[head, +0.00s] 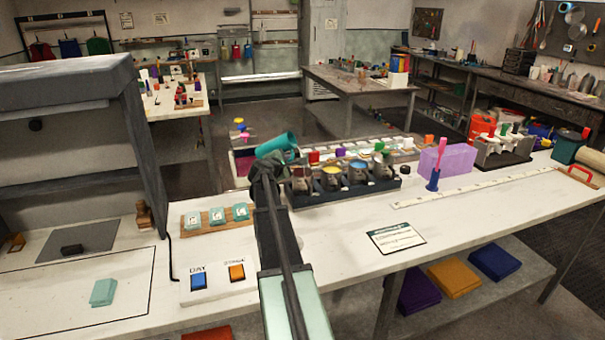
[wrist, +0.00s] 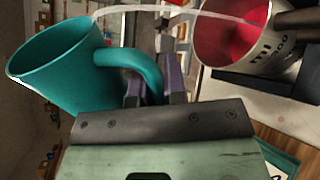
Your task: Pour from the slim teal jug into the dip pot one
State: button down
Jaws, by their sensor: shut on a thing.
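The slim teal jug (head: 278,146) is tilted over the left end of a row of pots in the head view. In the wrist view the jug (wrist: 70,75) shows its open mouth, and a thin pale stream arcs from its rim into a metal pot (wrist: 245,62) with a red inside. The marking on that pot is not clearly legible. My gripper (head: 268,168) is shut on the jug's handle; its fingers (wrist: 155,90) show at the handle in the wrist view. The leftmost pot (head: 301,184) stands just right of my gripper in the head view.
A dark rack (head: 345,193) holds the pots, including ones with yellow and blue contents. A purple block (head: 446,161) stands right of it. Teal tiles on a wooden board (head: 205,229) and a button panel (head: 215,287) lie left. The bench front right is mostly clear.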

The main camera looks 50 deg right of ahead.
jog(key=shift+w+a+r+m, duration=0.1)
jog(key=shift+w+m, duration=0.05)
jog(key=shift+m, duration=0.15)
dwell(0.5)
jog(key=shift+w+a+f+m+t, duration=0.1)
jog(key=shift+w+f+m+t, duration=0.25)
jog(key=shift+f+m+t, duration=0.2)
dwell(1.9)
jog(key=shift+s+r+m, duration=0.15)
jog(key=shift+r+m, duration=0.2)
jog(key=shift+m, duration=0.1)
dwell(1.2)
